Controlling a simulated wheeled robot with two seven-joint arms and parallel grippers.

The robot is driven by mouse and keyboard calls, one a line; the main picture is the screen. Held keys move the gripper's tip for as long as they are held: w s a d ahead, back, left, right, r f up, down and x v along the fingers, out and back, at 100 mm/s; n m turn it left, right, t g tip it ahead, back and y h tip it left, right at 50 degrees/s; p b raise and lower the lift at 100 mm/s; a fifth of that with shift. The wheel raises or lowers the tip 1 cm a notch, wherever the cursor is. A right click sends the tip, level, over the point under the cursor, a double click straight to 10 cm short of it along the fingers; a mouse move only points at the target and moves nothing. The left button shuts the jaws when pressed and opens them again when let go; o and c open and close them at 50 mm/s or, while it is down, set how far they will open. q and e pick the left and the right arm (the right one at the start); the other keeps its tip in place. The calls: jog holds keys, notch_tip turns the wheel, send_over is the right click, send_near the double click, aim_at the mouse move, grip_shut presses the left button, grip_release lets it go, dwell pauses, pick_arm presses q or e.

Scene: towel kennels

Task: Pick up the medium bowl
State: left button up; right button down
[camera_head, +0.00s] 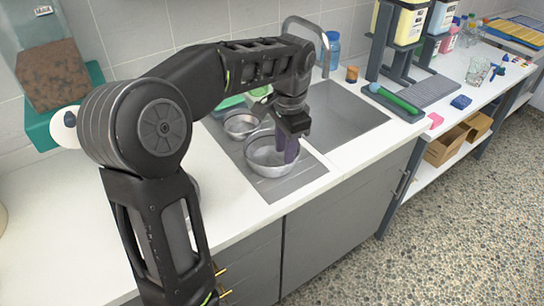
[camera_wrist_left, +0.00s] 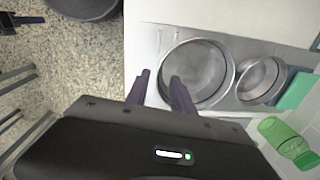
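The medium bowl appears to be the wider metal bowl (camera_head: 265,162) on the sink's drainboard, upright and empty; it also shows in the left wrist view (camera_wrist_left: 205,70). A smaller metal bowl (camera_head: 239,125) stands just behind it, and in the left wrist view (camera_wrist_left: 257,80) to its right. My left gripper (camera_head: 288,152) points down at the wider bowl's right rim. In the left wrist view its purple fingers (camera_wrist_left: 161,79) are apart, one outside the near rim and one overlapping it. Contact cannot be told. A dark shape (camera_wrist_left: 22,19) may be my right gripper.
The sink basin (camera_head: 345,115) lies right of the bowls, below a faucet (camera_head: 306,30). A green bottle (camera_wrist_left: 288,142) and a green box (camera_wrist_left: 297,92) are beyond the smaller bowl. The counter's front strip is clear. A side table (camera_head: 480,60) holds containers and small items.

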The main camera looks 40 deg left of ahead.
pick_arm(q)
jog(key=shift+a+f+p, duration=0.1)
jog(key=shift+f+p, duration=0.25)
jog(key=shift+f, duration=2.25)
grip_shut()
